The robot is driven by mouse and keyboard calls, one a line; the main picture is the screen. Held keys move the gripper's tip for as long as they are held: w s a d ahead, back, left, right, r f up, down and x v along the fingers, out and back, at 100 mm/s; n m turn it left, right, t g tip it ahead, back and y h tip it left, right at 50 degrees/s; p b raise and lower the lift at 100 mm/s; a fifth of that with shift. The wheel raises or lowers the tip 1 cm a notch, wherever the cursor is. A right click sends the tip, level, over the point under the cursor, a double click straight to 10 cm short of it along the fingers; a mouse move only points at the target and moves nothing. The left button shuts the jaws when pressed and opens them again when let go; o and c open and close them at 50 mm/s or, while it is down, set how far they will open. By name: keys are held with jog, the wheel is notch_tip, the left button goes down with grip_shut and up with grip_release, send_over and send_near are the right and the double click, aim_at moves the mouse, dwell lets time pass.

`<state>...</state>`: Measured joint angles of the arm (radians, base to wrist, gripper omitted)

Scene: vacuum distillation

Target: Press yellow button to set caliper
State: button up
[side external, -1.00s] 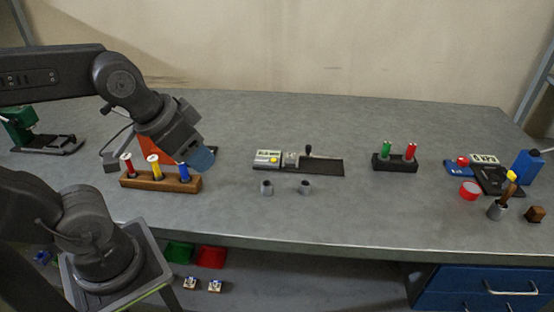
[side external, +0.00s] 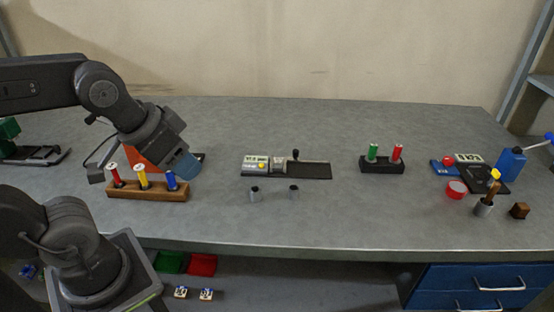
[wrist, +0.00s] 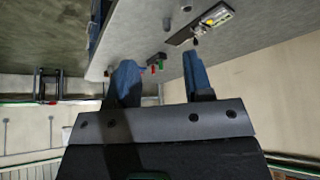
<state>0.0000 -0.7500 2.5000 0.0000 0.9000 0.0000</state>
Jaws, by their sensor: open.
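The caliper device (side external: 312,171) lies flat on the bench near the middle, a dark rail with a pale display box at its left end. The yellow button (side external: 262,166) is on that box, beside a small display. A black knob (side external: 296,154) stands on the rail. The caliper device also shows at the top right of the wrist view (wrist: 205,24). My gripper (side external: 182,166), with blue fingers, is left of the caliper, behind the rack of coloured tubes and apart from the button. The wrist view shows the two fingers (wrist: 162,82) spread with nothing held between them.
A wooden rack (side external: 150,191) with red, yellow and blue tubes stands in front of my gripper. Two small grey cylinders (side external: 274,192) stand before the caliper. A black holder (side external: 382,165) with green and red tubes is to the right. Bench between gripper and caliper looks clear.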

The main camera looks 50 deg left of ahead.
jog(key=shift+c, duration=0.4)
grip_shut()
dwell(1.4)
